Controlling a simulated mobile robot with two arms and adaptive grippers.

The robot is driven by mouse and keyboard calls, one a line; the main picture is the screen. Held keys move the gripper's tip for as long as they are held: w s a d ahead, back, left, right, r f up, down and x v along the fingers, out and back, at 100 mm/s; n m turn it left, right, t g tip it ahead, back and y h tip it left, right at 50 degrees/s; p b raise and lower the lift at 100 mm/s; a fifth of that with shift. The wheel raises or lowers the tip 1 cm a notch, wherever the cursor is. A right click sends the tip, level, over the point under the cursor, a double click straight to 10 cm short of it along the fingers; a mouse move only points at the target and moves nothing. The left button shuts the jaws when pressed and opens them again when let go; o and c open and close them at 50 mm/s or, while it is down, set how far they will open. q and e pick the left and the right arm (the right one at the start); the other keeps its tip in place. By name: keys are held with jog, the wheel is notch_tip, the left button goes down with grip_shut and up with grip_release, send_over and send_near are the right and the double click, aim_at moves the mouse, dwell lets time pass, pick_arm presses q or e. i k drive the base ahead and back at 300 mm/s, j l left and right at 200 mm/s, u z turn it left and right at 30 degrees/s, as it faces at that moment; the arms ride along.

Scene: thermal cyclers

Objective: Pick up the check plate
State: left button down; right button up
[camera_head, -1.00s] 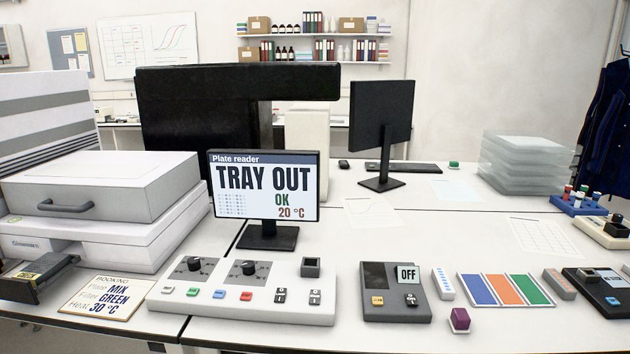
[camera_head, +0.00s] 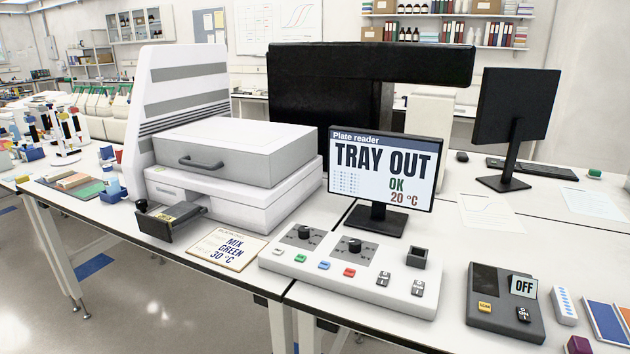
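The plate reader (camera_head: 245,150) is a white and grey bench instrument left of centre, with its dark tray (camera_head: 158,229) out at the front left. A small dark piece with a yellow label (camera_head: 181,211) shows on the tray; its print is too small to read, and I cannot tell whether it is the check plate or part of the tray. The plate reader's screen (camera_head: 384,165) reads "TRAY OUT", "OK" and "20 °C". Neither of my grippers is in view.
A booking card (camera_head: 228,249) reading "MIX GREEN 30 °C" lies right of the tray. A white control panel (camera_head: 345,272) with knobs and buttons stands near the front edge. A dark box (camera_head: 504,303) showing "OFF" is at right. Floor is free at left front.

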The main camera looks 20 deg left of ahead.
aim_at(176, 215)
jog(key=u, duration=1)
